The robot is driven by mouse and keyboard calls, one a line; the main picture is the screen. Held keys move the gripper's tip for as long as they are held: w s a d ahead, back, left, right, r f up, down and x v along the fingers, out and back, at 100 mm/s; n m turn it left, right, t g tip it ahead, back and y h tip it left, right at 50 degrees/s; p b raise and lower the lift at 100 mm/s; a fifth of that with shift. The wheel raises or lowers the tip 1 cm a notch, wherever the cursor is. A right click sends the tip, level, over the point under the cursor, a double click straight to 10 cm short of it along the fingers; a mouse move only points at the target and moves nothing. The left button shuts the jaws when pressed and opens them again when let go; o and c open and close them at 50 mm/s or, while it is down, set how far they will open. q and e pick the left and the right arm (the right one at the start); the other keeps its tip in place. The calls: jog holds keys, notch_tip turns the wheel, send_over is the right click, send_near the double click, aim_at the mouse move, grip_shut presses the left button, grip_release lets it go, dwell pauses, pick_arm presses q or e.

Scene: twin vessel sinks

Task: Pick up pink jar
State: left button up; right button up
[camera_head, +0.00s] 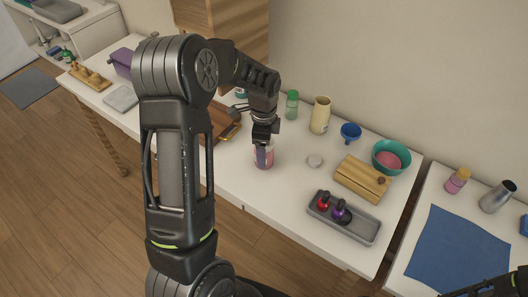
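A small pink jar (264,160) stands at the front part of the white table, left of the middle. My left gripper (264,146) reaches down onto the jar from above, with its fingers at the jar's upper part. The fingers hide the jar's top, and I cannot tell whether they are closed on it. The jar looks upright, and its base seems to be at the tabletop. A dark part of my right arm shows at the bottom right corner; whether its fingers are open or shut is unclear.
A grey tray (352,230) with red and purple bottles, a wooden block (358,180) and a white disc (314,160) lie right of the jar. A brown tray (222,128) is behind my arm. A cream vase (320,115) and green bottle (291,104) stand behind.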

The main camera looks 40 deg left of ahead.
pick_arm(q)
jog(key=shift+c, duration=0.6)
jog(key=c, duration=1.6)
jog(key=shift+o, duration=0.2)
jog(key=shift+r, duration=0.15)
notch_tip(320, 180, up, 10)
jog(key=shift+f+b, duration=0.1)
jog(key=shift+b, duration=0.6)
